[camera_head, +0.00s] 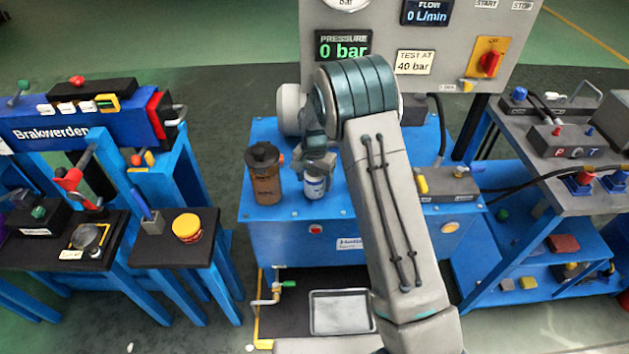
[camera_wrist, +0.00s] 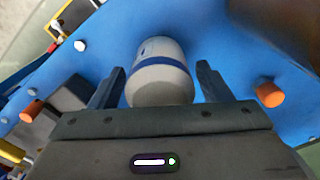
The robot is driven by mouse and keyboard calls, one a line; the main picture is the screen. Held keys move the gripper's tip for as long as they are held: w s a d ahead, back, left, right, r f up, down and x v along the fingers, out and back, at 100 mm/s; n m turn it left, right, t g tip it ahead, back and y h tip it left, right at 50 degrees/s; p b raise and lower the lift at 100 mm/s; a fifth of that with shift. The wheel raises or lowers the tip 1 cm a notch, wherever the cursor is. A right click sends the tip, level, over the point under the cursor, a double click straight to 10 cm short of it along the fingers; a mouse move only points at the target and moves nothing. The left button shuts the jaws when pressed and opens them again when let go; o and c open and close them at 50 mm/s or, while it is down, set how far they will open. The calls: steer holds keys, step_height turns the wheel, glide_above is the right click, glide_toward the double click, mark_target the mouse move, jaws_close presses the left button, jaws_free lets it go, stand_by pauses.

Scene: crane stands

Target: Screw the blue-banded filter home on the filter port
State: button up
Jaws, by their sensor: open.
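The blue-banded filter (camera_head: 315,188) is a pale grey canister at the top of the blue power unit (camera_head: 290,246), in front of my arm. In the wrist view the filter (camera_wrist: 160,82) shows its rounded grey end and blue band. My gripper (camera_head: 315,165) is at the filter's upper part; in the wrist view my gripper (camera_wrist: 160,70) is open, one dark finger on each side of the filter, with a visible gap at each side. The filter port cannot be made out, and I cannot tell whether the filter sits on it.
A brown canister with a black cap (camera_head: 264,173) stands close left of the filter. The panel (camera_head: 440,30) behind reads 0 bar and 0 L/min. A metal tray (camera_head: 341,312) lies on the floor in front. Blue benches stand left and right.

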steer(key=n, duration=0.5)
steer(key=shift+n+b, duration=0.4)
steer(key=c, duration=1.1)
steer(key=m, duration=0.4)
steer(key=shift+m, duration=0.6)
